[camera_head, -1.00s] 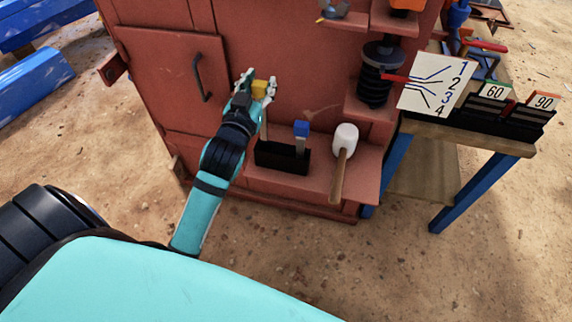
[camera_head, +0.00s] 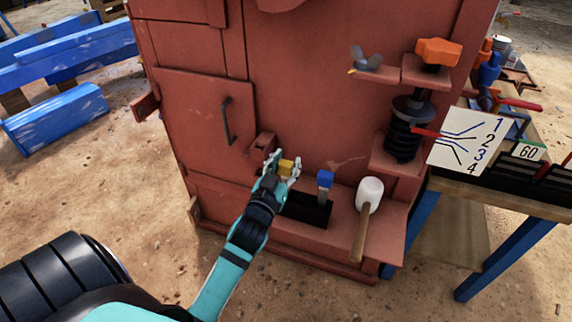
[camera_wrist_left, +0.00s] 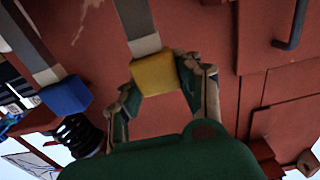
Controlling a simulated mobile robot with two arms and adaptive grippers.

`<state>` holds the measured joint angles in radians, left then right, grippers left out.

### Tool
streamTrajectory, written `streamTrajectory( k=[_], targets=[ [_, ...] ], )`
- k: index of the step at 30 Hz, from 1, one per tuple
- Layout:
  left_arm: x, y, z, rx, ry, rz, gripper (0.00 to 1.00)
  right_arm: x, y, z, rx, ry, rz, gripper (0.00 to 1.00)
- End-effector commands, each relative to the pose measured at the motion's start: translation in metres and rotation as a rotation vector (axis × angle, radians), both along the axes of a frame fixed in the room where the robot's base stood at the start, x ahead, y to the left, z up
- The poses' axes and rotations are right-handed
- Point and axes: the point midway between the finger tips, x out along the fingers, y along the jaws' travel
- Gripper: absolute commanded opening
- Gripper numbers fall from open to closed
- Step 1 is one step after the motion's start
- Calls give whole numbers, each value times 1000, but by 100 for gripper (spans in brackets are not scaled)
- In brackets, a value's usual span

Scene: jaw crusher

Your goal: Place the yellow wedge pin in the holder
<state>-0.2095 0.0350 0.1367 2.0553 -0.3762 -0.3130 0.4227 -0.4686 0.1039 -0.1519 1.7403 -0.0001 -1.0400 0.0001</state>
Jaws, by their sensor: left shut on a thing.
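My left gripper (camera_head: 282,164) is shut on the yellow wedge pin's (camera_head: 286,167) block-shaped head. In the left wrist view the yellow head (camera_wrist_left: 155,74) sits between both fingers, with its flat grey shank (camera_wrist_left: 138,25) running to the picture's top edge. The black holder (camera_head: 317,217) stands on the red machine's ledge. The blue-headed wedge pin (camera_head: 325,179) stands upright in its right part. The yellow pin is above the holder's left side; my gripper hides its lower end, so I cannot tell whether it is inside. My right gripper is not in view.
A white-headed mallet (camera_head: 368,195) lies right of the holder on the ledge (camera_head: 338,240). A black spring (camera_head: 404,135) stands farther right. A door handle (camera_head: 227,121) is on the machine's face, left of my gripper. A table with signs stands at the right.

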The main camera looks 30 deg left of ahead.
Motion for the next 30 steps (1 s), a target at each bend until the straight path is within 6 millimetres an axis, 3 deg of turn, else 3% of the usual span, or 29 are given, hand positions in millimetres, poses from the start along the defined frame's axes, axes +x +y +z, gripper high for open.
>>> streamTrajectory(
  k=[6, 7, 12, 23, 30],
  targets=[
    [0, 0, -1, 0, -4, -1, 0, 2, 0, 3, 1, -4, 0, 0],
    [0, 0, -3, -1, 0, 0, 35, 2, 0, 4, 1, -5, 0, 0],
    [0, 0, -2, 0, 0, 0, 57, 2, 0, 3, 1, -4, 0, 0],
    [-1, 0, 2, 0, 0, 0, 57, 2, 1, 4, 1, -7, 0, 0],
    [-45, -11, -1, -3, 5, 1, 57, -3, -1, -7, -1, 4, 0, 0]
  ],
)
